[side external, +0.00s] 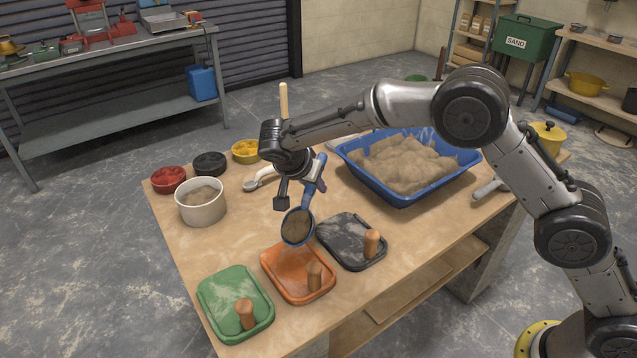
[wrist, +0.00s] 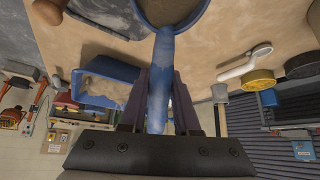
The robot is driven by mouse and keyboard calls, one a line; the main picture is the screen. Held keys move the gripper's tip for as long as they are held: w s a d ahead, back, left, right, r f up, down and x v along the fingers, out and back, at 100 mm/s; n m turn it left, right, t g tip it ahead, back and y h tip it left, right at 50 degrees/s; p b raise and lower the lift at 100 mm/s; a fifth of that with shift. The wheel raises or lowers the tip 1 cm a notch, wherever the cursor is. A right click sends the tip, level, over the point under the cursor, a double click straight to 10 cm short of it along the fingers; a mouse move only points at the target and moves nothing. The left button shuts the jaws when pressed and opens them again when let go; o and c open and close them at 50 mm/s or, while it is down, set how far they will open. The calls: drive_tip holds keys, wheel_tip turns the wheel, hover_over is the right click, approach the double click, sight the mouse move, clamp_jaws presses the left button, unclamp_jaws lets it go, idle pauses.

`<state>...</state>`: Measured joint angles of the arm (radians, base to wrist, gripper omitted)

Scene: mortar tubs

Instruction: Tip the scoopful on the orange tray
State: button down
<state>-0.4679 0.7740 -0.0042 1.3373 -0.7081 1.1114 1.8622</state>
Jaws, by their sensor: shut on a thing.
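My gripper (side external: 314,184) is shut on the blue handle of a scoop (side external: 297,226). Brown sand or mortar shows in the scoop's round bowl, which hangs low over the far edge of the orange tray (side external: 272,262). The bowl looks tilted in the side view; how far I cannot tell. The orange tray has pale streaks and a wooden-handled tool standing at its right. In the wrist view, the scoop's handle (wrist: 160,85) runs between my fingers, and the bowl is cut off by the top edge. The orange tray is not clearly seen there.
A green tray (side external: 218,298) lies left of the orange one, and a black tray (side external: 340,228) right. Behind are a blue tub (side external: 385,192) heaped with sand, a white tub (side external: 203,211), a white spoon (side external: 258,178), and red, black and yellow round containers.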

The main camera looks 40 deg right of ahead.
drive_tip(key=s+a+t+h, duration=0.1)
drive_tip(key=s+a+r+t+h, duration=0.1)
drive_tip(key=a+h, duration=0.1)
drive_tip(key=s+a+r+h, duration=0.1)
drive_tip(key=a, duration=0.1)
drive_tip(key=shift+a+r+t+h, duration=0.1)
drive_tip(key=shift+r+t+h, duration=0.15)
drive_tip(key=shift+t+h, duration=0.15)
drive_tip(key=shift+r, duration=0.15)
idle(0.6)
drive_tip(key=shift+r, duration=0.45)
idle(0.5)
drive_tip(key=shift+y, duration=0.4)
drive_tip(key=shift+s+a+f+n+g+y, duration=0.15)
drive_tip(key=shift+s+a+f+g+y, duration=0.2)
drive_tip(key=shift+y, duration=0.25)
drive_tip(key=shift+s+a+f+n+g+y, duration=0.15)
drive_tip(key=shift+s+a+f+g+y, duration=0.1)
drive_tip(key=shift+s+a+y, duration=0.3)
drive_tip(key=shift+w+d+r+g+y, duration=0.1)
drive_tip(key=shift+w+r+g+y, duration=0.1)
drive_tip(key=shift+r+g+y, duration=0.85)
drive_tip(key=shift+w+d+r+g+y, duration=0.15)
drive_tip(key=shift+r+g+y, duration=0.4)
drive_tip(key=shift+y, duration=1.05)
drive_tip(key=shift+w+r+g+y, duration=0.2)
drive_tip(key=shift+r+g+y, duration=0.4)
drive_tip(key=shift+g+y, duration=0.55)
